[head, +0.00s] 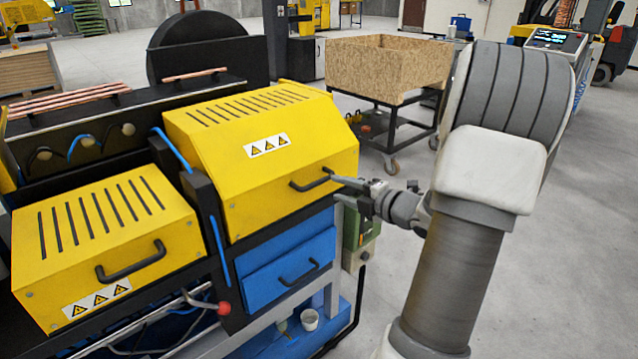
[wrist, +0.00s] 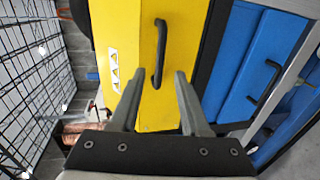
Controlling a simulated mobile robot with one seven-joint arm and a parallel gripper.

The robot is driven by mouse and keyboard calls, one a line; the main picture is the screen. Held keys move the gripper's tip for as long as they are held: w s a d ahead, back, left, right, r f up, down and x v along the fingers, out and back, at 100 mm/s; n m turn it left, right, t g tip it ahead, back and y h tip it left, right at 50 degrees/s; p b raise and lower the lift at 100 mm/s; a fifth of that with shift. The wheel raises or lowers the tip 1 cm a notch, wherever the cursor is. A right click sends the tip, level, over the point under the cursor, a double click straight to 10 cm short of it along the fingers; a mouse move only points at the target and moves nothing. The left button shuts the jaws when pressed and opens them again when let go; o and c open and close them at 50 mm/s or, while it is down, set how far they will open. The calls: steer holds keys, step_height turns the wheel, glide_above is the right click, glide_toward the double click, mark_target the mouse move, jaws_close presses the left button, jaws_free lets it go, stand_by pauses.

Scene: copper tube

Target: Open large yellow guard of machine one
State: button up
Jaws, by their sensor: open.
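The large yellow guard (head: 262,150) of the machine is down, with a slotted top and a row of warning signs. Its black handle (head: 312,181) is on the front face at the lower right. My gripper (head: 350,190) is just to the right of this handle in the head view. In the wrist view the guard (wrist: 128,40) fills the middle, turned sideways, and the handle (wrist: 159,52) lies ahead between my two open fingers (wrist: 155,85). The fingers hold nothing. I cannot tell the exact gap between fingertips and handle.
A smaller yellow guard (head: 105,235) with its own handle is at left. A blue drawer (head: 290,272) with a black handle sits below the large guard. A red-knobbed lever (head: 224,308) is between them.

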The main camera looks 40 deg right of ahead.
mark_target(321, 182)
steer(key=x, duration=0.8)
steer(key=shift+w, duration=0.2)
jaws_close()
stand_by(1.1)
